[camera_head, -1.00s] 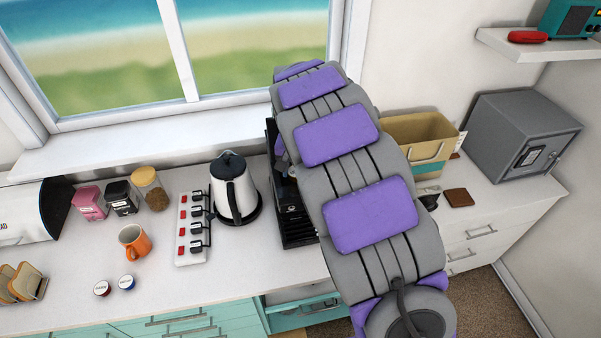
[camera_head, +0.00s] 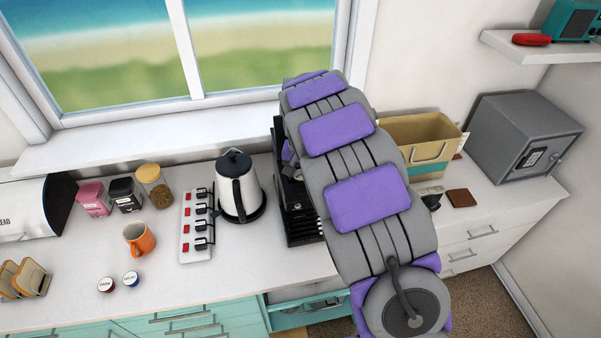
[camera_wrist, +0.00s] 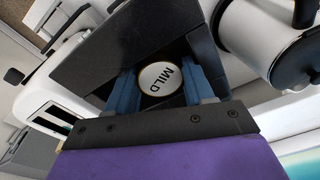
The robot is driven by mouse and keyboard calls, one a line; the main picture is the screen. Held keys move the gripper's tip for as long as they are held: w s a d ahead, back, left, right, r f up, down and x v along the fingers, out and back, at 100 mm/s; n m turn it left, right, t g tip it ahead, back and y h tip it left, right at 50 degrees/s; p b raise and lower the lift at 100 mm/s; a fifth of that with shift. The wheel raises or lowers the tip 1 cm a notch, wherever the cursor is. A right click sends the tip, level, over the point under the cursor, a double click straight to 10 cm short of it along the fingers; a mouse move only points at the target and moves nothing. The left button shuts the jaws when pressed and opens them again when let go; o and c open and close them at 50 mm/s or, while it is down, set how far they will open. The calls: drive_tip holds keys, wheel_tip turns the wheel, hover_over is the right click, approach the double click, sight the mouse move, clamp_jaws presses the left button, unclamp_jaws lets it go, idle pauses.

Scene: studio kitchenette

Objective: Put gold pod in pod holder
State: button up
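The gold pod (camera_wrist: 161,79), a round pod with a white "MILD" top and a thin brownish-gold rim, sits between the two blue fingers of my gripper (camera_wrist: 163,85) in the wrist view. Both fingers appear to touch its sides. Around it are dark surfaces of the black coffee machine (camera_wrist: 130,42). In the head view the coffee machine (camera_head: 303,228) stands right of the kettle, and my arm hides most of it, the gripper and the pod. I cannot make out the pod holder or whether the pod rests in it.
The kettle (camera_head: 238,187) stands close left of the machine, beside a switched power strip (camera_head: 196,225). Two other pods, one red-rimmed (camera_head: 106,284) and one blue-rimmed (camera_head: 131,279), lie near an orange mug (camera_head: 139,239). A basket (camera_head: 418,140) and safe (camera_head: 523,138) are right.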

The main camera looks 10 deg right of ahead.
sight(303, 177)
drive_tip(key=shift+o, duration=0.3)
drive_tip(key=shift+d+r, duration=0.1)
drive_tip(key=shift+d, duration=1.2)
drive_tip(key=r, duration=0.3)
drive_tip(key=a+r, duration=0.1)
drive_tip(key=r, duration=0.1)
drive_tip(key=a+r, duration=0.1)
drive_tip(key=r, duration=0.2)
drive_tip(key=shift+s+a+r, duration=0.15)
drive_tip(key=shift+s+r, duration=0.15)
drive_tip(key=s+d+r+n+g, duration=0.1)
drive_tip(key=s+r, duration=0.2)
drive_tip(key=s, duration=0.7)
drive_tip(key=s+d+r, duration=0.1)
drive_tip(key=s+r, duration=0.3)
drive_tip(key=s, duration=0.7)
drive_tip(key=s+f+n+g, duration=0.1)
drive_tip(key=s+f, duration=0.1)
drive_tip(key=s, duration=0.8)
drive_tip(key=s+a+f+n, duration=0.1)
drive_tip(key=s+f+n, duration=0.1)
drive_tip(key=s, duration=0.8)
drive_tip(key=shift+s+a+f+g, duration=0.15)
drive_tip(key=shift+s+f+g, duration=0.15)
drive_tip(key=shift+f+g, duration=0.15)
